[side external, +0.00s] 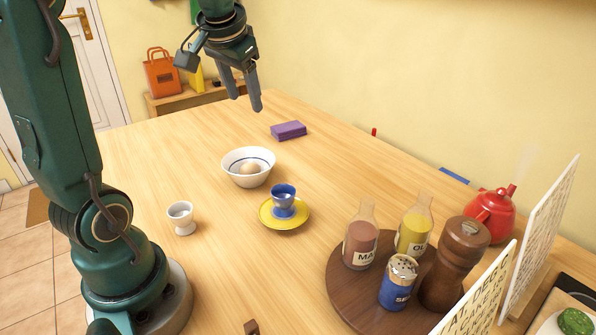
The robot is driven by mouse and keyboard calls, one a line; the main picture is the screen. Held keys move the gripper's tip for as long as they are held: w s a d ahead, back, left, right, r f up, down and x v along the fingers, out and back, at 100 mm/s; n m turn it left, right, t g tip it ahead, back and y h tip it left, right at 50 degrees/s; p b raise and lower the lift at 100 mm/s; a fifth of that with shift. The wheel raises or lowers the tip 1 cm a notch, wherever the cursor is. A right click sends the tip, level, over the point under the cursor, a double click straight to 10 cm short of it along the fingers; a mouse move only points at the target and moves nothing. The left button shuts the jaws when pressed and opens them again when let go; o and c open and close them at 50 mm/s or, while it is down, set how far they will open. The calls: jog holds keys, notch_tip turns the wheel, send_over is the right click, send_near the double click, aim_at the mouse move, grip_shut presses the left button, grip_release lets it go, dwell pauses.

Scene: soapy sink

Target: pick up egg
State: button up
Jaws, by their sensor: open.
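A brown egg (250,169) lies inside a white bowl (232,180) with a blue line around its inside, near the middle of the wooden table. My gripper (246,104) is open and empty. It is high above the table, beyond and above the bowl in the picture, with its fingers pointing down. Nothing is between the fingers. The egg's lower part is hidden by the bowl's near wall.
A white egg cup (181,216) and a blue egg cup (283,197) on a yellow saucer (290,224) stand near the bowl. A purple block (288,130) lies behind. A round wooden tray (335,290) carries bottles, a blue shaker and a mill. A red teapot (492,212) stands right.

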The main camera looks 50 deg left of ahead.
send_over(246, 170)
jog(key=s+d, duration=0.1)
jog(key=f, duration=0.1)
jog(key=shift+n+g, duration=0.3)
jog(key=shift+n, duration=0.1)
jog(key=f, duration=1.4)
jog(key=shift+d+f, duration=0.3)
jog(key=shift+d, duration=0.05)
jog(key=shift+x, duration=2.85)
jog(key=shift+s, duration=0.2)
jog(key=shift+d, duration=0.1)
grip_shut()
